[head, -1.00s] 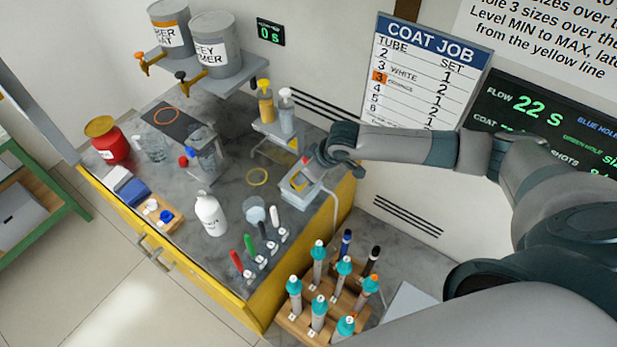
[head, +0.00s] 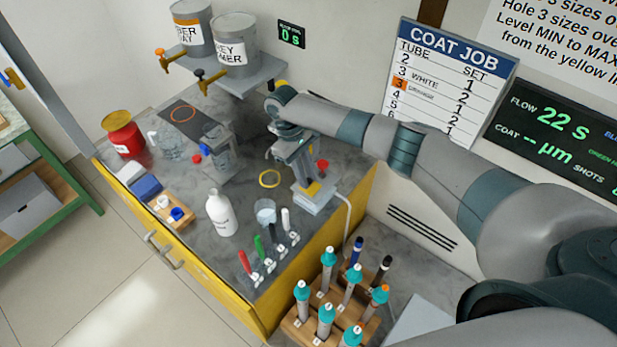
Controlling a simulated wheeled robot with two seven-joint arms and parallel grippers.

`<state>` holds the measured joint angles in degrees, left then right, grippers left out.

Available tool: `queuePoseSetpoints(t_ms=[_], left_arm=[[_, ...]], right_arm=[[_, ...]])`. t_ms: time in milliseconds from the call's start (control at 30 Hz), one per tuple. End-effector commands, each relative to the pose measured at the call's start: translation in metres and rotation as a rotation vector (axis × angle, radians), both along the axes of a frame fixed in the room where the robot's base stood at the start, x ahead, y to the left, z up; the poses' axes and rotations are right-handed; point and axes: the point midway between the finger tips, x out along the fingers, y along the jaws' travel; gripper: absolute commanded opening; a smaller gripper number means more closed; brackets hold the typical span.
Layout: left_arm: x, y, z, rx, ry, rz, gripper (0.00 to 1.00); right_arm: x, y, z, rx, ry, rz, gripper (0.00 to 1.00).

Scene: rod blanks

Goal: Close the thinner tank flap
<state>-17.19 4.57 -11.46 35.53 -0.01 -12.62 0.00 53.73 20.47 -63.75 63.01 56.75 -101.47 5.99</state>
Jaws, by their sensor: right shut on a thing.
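I cannot make out a thinner tank or its flap for certain. Two grey tanks, one marked "BER" (head: 192,28) and one marked "MER" (head: 237,45), sit on a raised shelf with an orange and a dark tap. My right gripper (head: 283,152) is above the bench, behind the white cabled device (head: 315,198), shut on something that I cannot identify. The wrist hides much of it. My left gripper is not in view.
A wooden rack (head: 291,329) with several teal-capped tubes stands in front, right of the bench. The floor at left is clear.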

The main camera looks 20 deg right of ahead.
Motion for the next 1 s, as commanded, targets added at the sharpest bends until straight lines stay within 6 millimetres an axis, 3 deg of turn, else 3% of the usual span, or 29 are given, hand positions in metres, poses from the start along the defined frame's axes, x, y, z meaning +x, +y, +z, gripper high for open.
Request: queuePoseSetpoints(t_ms=[667,700,767,1000], left_arm=[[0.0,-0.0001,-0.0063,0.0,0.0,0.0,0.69],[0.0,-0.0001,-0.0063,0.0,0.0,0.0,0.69],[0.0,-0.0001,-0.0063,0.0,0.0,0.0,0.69],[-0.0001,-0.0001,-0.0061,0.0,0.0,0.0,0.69]], right_arm=[[0.0006,0.0024,-0.0063,-0.031,0.057,0.001,0.0],[0.0006,0.0024,-0.0063,-0.031,0.057,0.001,0.25],[0.0007,0.0024,-0.0061,-0.031,0.057,0.001,0.36],[0.0015,0.0016,-0.005,-0.032,0.055,0.0,0.36]])
